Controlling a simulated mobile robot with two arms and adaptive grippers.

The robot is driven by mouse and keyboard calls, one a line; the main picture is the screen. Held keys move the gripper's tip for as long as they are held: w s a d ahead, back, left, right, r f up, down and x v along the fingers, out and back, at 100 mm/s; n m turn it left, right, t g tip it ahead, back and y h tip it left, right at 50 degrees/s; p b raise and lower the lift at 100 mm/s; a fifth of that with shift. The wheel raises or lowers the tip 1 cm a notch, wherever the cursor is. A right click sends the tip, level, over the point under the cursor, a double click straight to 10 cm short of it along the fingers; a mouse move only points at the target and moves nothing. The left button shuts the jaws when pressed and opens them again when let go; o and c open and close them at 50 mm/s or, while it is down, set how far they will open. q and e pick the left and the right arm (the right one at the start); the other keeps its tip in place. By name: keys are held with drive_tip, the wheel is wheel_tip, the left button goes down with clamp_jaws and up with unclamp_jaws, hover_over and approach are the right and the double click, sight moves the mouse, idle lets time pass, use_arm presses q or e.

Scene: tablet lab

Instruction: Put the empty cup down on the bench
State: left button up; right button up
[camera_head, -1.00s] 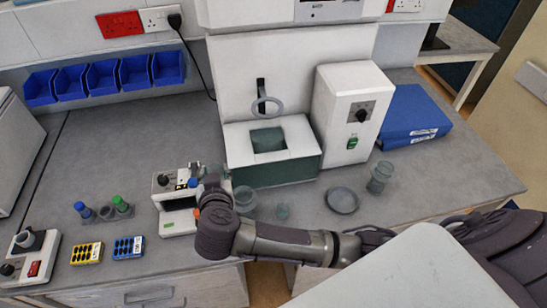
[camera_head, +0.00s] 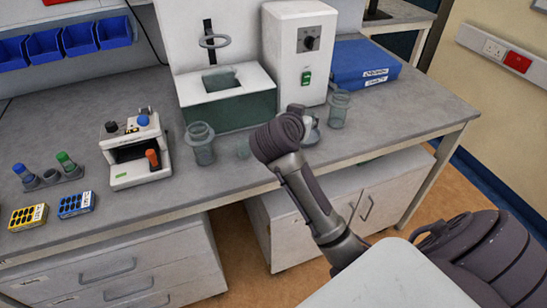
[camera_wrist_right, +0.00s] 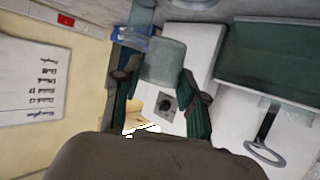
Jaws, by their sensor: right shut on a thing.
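In the right wrist view my right gripper (camera_wrist_right: 160,92) is shut on a pale, translucent green cup (camera_wrist_right: 165,62), with one finger on each side of it. In the head view my right gripper (camera_head: 300,115) is over the bench (camera_head: 420,115), near its front edge; the wrist hides the held cup there. I cannot tell whether the cup touches the bench. My left gripper is not in view.
A glass jar (camera_head: 339,108) stands right of my gripper, and a shallow dish (camera_head: 313,136) is partly hidden beside it. A white box machine (camera_head: 300,50) is behind. Bench is clear at right.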

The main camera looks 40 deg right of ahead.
drive_tip(key=w+a+f, duration=0.1)
drive_tip(key=w+f, duration=0.1)
drive_tip(key=w, duration=0.1)
drive_tip(key=w+a+f, duration=0.2)
drive_tip(key=w+f, duration=0.1)
drive_tip(key=w+a+f, duration=0.1)
drive_tip(key=w+f, duration=0.1)
drive_tip(key=w, duration=0.2)
drive_tip(key=shift+w+a+f, duration=0.1)
drive_tip(key=shift+a+f, duration=0.1)
drive_tip(key=shift+a, duration=0.1)
drive_tip(key=shift+f, duration=1.95)
drive_tip(key=o, duration=0.8)
drive_tip(key=shift+f, duration=0.15)
drive_tip(key=shift+c, duration=0.2)
drive_tip(key=shift+r, duration=0.2)
drive_tip(key=v, duration=1.2)
drive_tip(key=shift+b, duration=0.3)
